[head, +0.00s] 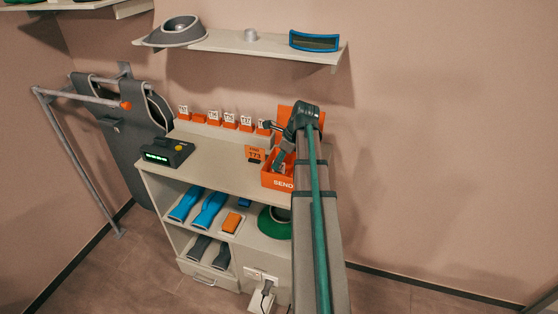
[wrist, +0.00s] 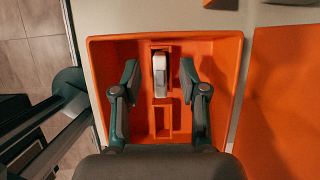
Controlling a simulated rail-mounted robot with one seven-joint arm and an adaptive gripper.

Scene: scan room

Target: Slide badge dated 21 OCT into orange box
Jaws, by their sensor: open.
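The orange box (head: 271,180), lettered SEND, stands at the right end of the counter. It fills the middle of the wrist view (wrist: 235,70), with slots in its floor. A badge with a white top edge (wrist: 160,68) stands upright in the far slot; its date cannot be read from this angle. My gripper (wrist: 160,78) is over the box, its fingers apart on either side of the badge with visible gaps. It also shows in the head view (head: 279,163), partly hidden by my arm. The nearer slot looks empty.
Several orange-and-white badges (head: 230,121) stand in a row on a rack behind the counter, dates too small to read. An orange sign (head: 255,154) reads T73. A dark device with a green display (head: 166,152) sits at the left. An orange panel (wrist: 290,100) lies right of the box.

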